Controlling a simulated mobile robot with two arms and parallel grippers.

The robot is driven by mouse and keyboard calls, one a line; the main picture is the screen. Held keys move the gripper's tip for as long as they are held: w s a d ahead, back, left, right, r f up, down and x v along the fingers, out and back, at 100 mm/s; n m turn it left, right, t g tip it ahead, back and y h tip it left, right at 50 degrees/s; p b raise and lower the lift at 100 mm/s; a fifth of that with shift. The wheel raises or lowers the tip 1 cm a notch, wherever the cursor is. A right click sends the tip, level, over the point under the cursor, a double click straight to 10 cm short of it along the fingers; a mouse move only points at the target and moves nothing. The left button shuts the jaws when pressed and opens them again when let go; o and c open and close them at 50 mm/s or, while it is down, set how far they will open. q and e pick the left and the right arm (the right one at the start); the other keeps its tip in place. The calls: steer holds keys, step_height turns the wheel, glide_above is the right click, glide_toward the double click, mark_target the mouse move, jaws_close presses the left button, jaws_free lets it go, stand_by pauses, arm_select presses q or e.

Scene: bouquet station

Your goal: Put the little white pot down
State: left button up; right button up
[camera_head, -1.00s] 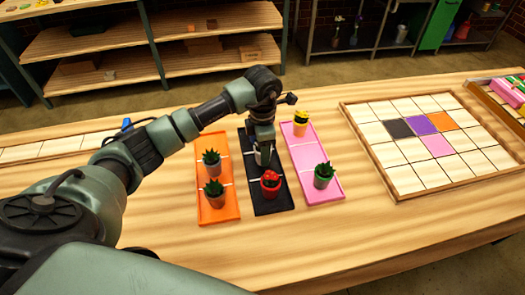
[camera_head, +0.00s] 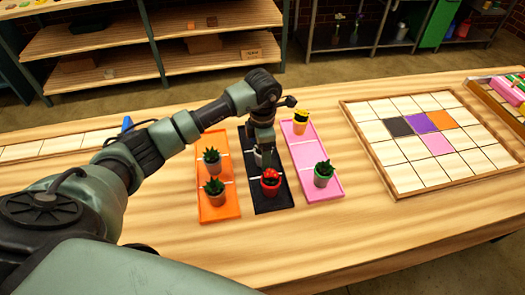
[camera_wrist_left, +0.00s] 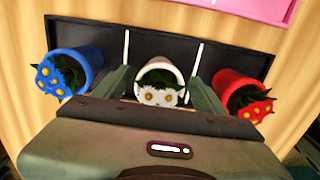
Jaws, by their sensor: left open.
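The little white pot (camera_wrist_left: 160,72) with white flowers stands in the middle section of the black tray (camera_wrist_left: 222,52) in the left wrist view. My left gripper (camera_wrist_left: 158,84) is around it, with one finger on each side, and is open. In the head view the gripper (camera_head: 262,150) points down over the black tray (camera_head: 272,201) and mostly hides the white pot (camera_head: 262,158). Whether the fingers touch the pot is not clear. My right gripper is not in view.
A red pot (camera_head: 270,182) stands at the tray's near end, and a blue pot (camera_wrist_left: 76,66) at its other end. An orange tray (camera_head: 218,212) and a pink tray (camera_head: 304,158), both with potted plants, flank it. A tiled board (camera_head: 400,180) lies to the right.

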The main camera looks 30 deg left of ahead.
arm_select(q)
step_height(320, 180, up, 11)
steer(key=b, duration=0.3)
steer(key=shift+r, duration=0.4)
